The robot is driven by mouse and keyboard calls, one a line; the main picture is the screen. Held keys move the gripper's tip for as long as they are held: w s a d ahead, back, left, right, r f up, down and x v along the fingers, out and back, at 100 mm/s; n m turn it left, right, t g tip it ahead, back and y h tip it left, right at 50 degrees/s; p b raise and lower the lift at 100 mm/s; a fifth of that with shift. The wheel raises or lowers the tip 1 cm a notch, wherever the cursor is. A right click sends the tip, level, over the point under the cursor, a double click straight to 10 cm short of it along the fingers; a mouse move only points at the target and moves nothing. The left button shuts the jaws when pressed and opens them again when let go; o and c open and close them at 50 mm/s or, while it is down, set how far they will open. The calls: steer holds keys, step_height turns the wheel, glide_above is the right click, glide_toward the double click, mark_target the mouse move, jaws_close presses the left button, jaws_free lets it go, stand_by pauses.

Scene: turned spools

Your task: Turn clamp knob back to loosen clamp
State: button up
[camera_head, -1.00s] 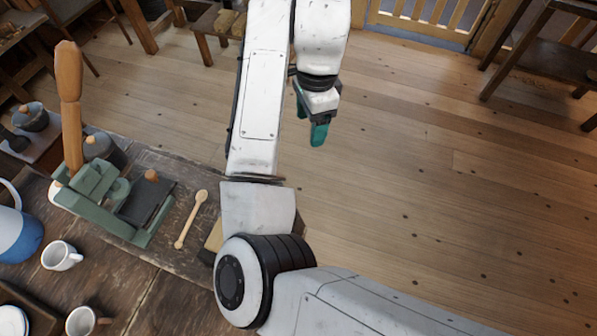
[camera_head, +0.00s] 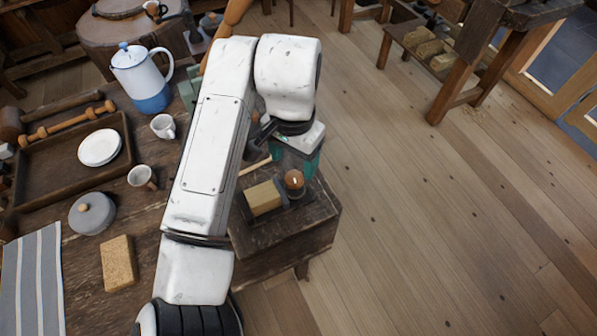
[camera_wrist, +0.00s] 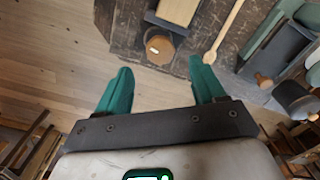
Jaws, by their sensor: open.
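A round brown knob with a pale mark (camera_head: 293,180) sits beside a pale wooden block (camera_head: 263,197) at the near corner of the bench. I take it for the clamp knob; the clamp body is mostly dark and hard to make out. In the wrist view the knob (camera_wrist: 158,50) lies ahead of my gripper, roughly between the lines of its fingers, with the block (camera_wrist: 176,10) just beyond it. My gripper (camera_wrist: 157,78) is open and empty, its teal fingers spread apart. In the head view my gripper (camera_head: 298,160) hangs close to the knob, partly hidden by my wrist.
A wooden spoon (camera_wrist: 228,32) and a green device (camera_wrist: 275,38) lie to the right in the wrist view. The bench (camera_head: 285,240) ends just past the knob, with open floor (camera_head: 440,210) to the right.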

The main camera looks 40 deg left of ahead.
mark_target(294, 176)
step_height(294, 176, down, 6)
steer(key=shift+f, duration=0.1)
stand_by(0.4)
steer(key=c, duration=1)
